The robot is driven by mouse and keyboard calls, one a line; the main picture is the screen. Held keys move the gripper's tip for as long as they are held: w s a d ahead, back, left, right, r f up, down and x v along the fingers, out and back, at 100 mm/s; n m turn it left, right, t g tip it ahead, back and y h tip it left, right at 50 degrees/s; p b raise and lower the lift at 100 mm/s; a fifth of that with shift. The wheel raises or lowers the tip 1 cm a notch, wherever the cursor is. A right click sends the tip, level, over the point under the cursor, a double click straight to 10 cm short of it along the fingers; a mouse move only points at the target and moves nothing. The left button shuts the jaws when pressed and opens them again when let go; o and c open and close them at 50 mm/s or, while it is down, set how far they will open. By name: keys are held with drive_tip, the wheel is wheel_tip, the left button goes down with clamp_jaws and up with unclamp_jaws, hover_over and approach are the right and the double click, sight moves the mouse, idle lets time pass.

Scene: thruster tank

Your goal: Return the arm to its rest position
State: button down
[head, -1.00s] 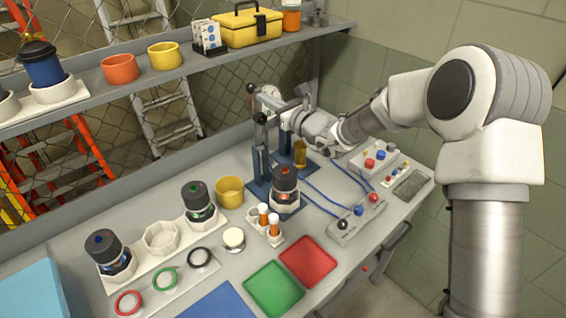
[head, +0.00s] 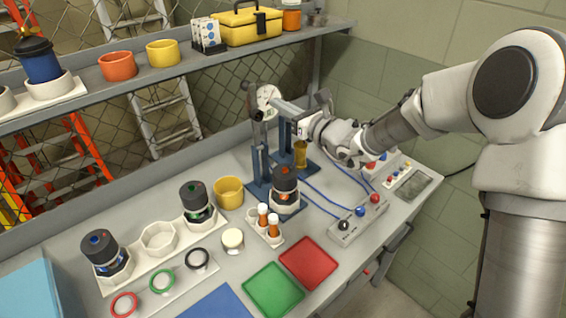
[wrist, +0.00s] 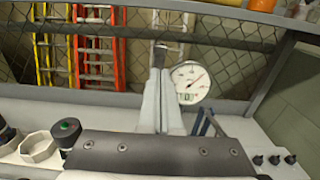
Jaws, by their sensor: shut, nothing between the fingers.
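My arm reaches in from the right in the head view. My gripper (head: 274,103) is above the back of the bench, close to the blue press stand (head: 257,165) and the round dial gauge (head: 268,94). In the wrist view the gripper fingers (wrist: 160,75) are together with nothing between them. The white-faced gauge (wrist: 191,82) shows just to the right of the fingers there. Whether the gripper touches the stand is not clear.
A shelf (head: 200,66) with an orange cup, a yellow cup and a yellow toolbox (head: 246,25) runs behind. A control box (head: 357,218) with cables stands at right. Jars, rings, and red (head: 310,262) and green trays occupy the bench front.

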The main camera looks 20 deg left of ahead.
drive_tip(key=shift+d, duration=0.1)
idle(0.3)
drive_tip(key=s+d+r+n+g+h, duration=0.2)
drive_tip(key=s+d+n+g, duration=0.15)
drive_tip(key=s+n, duration=0.45)
drive_tip(key=s+d+r+n+g+h, duration=0.1)
drive_tip(key=s+d+r+n+g, duration=0.2)
drive_tip(key=s+n, duration=0.5)
drive_tip(key=s+d+f+n+t+h, duration=0.1)
drive_tip(key=s+d+n+h, duration=0.3)
drive_tip(key=d, duration=1)
drive_tip(key=s+d+f+n+t+h, duration=0.2)
drive_tip(key=s+d+n+h, duration=0.2)
drive_tip(key=s+d+h, duration=0.4)
drive_tip(key=s+d, duration=0.3)
drive_tip(key=d, duration=0.4)
drive_tip(key=shift+s, duration=0.15)
